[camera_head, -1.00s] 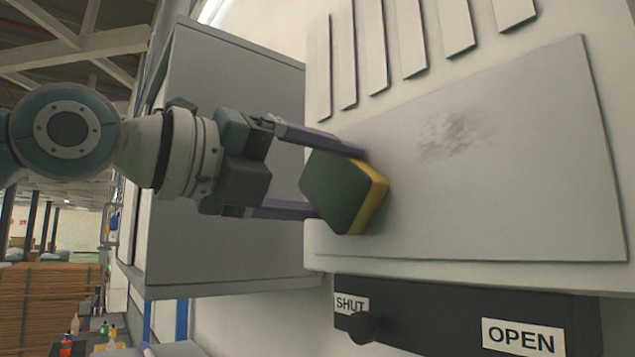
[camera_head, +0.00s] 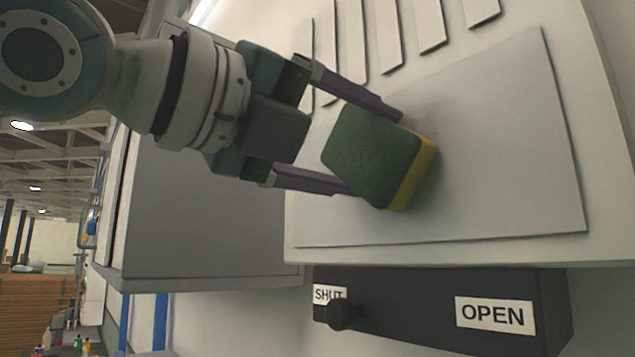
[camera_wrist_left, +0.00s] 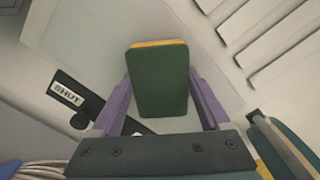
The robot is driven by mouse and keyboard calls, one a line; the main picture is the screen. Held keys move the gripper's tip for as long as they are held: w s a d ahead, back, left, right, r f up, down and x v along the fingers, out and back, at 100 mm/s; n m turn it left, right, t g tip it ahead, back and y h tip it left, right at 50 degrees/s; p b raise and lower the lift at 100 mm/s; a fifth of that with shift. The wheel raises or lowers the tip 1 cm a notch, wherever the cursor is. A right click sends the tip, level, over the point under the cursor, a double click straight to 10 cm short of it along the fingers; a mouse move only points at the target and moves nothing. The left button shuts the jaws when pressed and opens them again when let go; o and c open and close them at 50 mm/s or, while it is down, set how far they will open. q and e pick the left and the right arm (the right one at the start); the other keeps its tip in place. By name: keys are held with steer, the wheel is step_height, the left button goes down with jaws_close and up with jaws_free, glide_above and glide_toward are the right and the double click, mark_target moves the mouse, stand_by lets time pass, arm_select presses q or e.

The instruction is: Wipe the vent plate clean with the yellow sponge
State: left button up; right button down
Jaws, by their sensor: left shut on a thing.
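The sponge (camera_head: 372,153) has a dark green side facing me and a yellow side (camera_head: 416,176) turned to the vent plate (camera_head: 510,150). My left gripper (camera_head: 378,152) is shut on the sponge, one purple finger on each side. The sponge lies against the plate or very close to it; I cannot tell contact exactly. The plate is pale grey and flat, and its visible part looks clean. The area behind the sponge and fingers is hidden. In the left wrist view the sponge (camera_wrist_left: 160,80) stands between the fingers. My right gripper is not in view.
Raised slats (camera_head: 385,35) of the vent lie above the plate. Below it is a black slider panel (camera_head: 400,310) with a knob (camera_head: 341,315) and SHUT and OPEN labels. A grey cabinet (camera_head: 215,205) stands to the left, behind my arm.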

mark_target(390, 136)
arm_select(q)
steer(key=shift+s+d+b, duration=0.4)
steer(key=shift+s+d, duration=0.7)
steer(key=shift+s, duration=0.25)
steer(key=shift+s+d+b, duration=0.2)
steer(key=shift+s+d, duration=0.5)
steer(key=shift+s, duration=0.3)
steer(key=shift+s+d+b, duration=0.15)
steer(key=shift+s+d, duration=0.55)
steer(key=shift+s, duration=0.25)
